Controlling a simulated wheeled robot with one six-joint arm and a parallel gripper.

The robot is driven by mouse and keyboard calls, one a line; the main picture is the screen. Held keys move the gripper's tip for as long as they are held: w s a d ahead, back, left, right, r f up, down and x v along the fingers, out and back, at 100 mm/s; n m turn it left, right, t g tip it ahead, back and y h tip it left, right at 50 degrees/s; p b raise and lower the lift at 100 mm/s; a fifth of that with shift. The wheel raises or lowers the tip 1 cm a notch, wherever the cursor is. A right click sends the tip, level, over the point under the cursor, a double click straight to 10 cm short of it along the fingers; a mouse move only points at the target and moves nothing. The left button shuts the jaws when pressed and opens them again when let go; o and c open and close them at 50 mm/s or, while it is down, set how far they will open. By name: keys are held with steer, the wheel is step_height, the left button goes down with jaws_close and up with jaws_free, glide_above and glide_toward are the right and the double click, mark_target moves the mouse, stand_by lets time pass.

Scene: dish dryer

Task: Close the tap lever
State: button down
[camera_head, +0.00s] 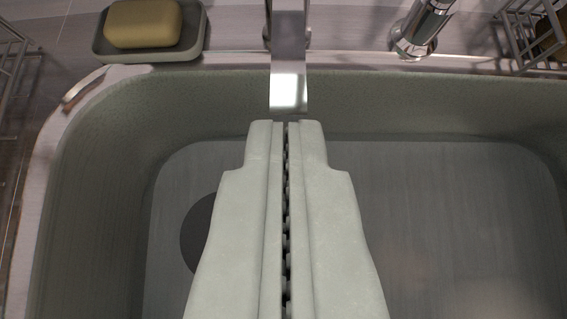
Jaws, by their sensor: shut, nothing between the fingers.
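The chrome tap (289,52) stands at the back rim of the sink, at the top centre of the view. A flat chrome bar of it points toward me and ends in a bright end face. I cannot tell whether this bar is the spout or the lever, as the tap's top is cut off by the frame edge. My gripper (286,124) is shut and empty over the sink. Its fingertips appear just below the bar's end in the picture; whether they touch it is unclear. No running water shows.
The grey sink basin (455,200) with a dark round drain (199,232) lies below. A yellow-brown sponge or soap (143,23) rests on a grey dish (178,44) at upper left. A chrome cylindrical fitting (424,27) stands right of the tap. A wire rack (522,35) is at upper right.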

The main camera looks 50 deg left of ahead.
steer(key=v, duration=1.2)
steer(key=shift+r, duration=0.55)
steer(key=s+d+r+m+t+h, duration=0.1)
steer(key=s+r+t, duration=0.45)
steer(key=r, duration=0.25)
steer(key=s+d+r+m+t, duration=0.1)
steer(key=s+r+m+t, duration=0.1)
steer(key=s+r+t, duration=0.45)
steer(key=s+d+f+m+h, duration=0.1)
steer(key=s+m+h, duration=0.1)
steer(key=s, duration=0.4)
steer(key=s+d+f+m+g+h, duration=0.1)
steer(key=s+d+f+m+h, duration=0.1)
steer(key=s, duration=0.5)
steer(key=s+d+f+m+h, duration=0.1)
steer(key=s+d+m+h, duration=0.1)
steer(key=s, duration=0.5)
steer(key=shift+f+g+h, duration=0.25)
steer(key=shift+g+h, duration=0.15)
